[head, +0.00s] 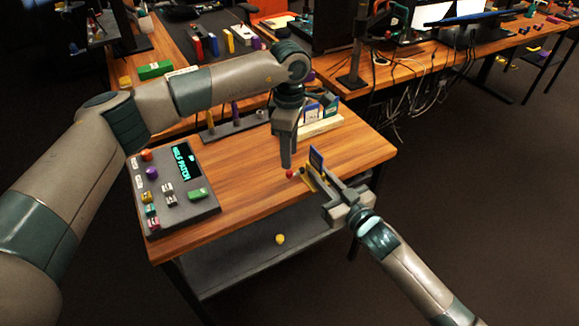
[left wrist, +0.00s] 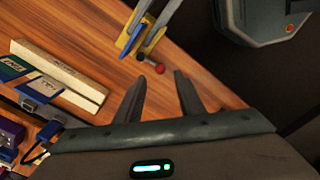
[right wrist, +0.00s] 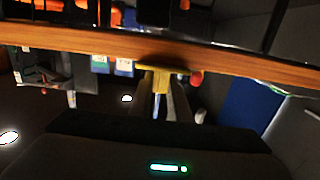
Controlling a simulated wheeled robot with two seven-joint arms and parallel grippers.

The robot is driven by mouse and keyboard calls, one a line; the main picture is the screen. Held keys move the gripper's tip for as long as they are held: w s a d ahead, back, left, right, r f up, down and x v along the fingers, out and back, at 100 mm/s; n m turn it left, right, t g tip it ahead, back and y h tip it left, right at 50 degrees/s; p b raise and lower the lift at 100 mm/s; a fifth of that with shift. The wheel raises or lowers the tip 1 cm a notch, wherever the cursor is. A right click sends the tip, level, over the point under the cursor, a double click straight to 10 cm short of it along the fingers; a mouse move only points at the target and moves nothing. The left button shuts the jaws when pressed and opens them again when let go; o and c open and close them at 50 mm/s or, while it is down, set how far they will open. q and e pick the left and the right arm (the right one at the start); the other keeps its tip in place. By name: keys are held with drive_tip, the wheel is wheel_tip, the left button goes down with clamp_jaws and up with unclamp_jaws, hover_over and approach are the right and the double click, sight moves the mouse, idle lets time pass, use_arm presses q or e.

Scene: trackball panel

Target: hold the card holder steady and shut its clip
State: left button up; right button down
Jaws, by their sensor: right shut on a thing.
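The card holder (head: 309,182) stands near the table's right front edge, with a yellow base and an upright blue card or plate (head: 317,158). A red knob (head: 289,174) on a short dark stem sticks out beside it, and this knob also shows in the left wrist view (left wrist: 160,69). My right gripper (head: 322,186) is shut on the card holder; its yellow part (right wrist: 162,79) shows between the fingers in the right wrist view. My left gripper (left wrist: 158,82) points down just above the table, open and empty, with the red knob just beyond its fingertips. I cannot tell the clip's exact position.
A grey control panel (head: 205,208) with buttons and a lit display sits at the table's left. A pale tray (head: 320,126) with boxes and a dark rack (head: 235,130) stand at the back. A yellow ball (head: 280,239) is on the lower shelf. The table's middle is clear.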

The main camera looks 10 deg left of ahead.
use_arm(q)
drive_tip(key=shift+f, duration=2.95)
clamp_jaws()
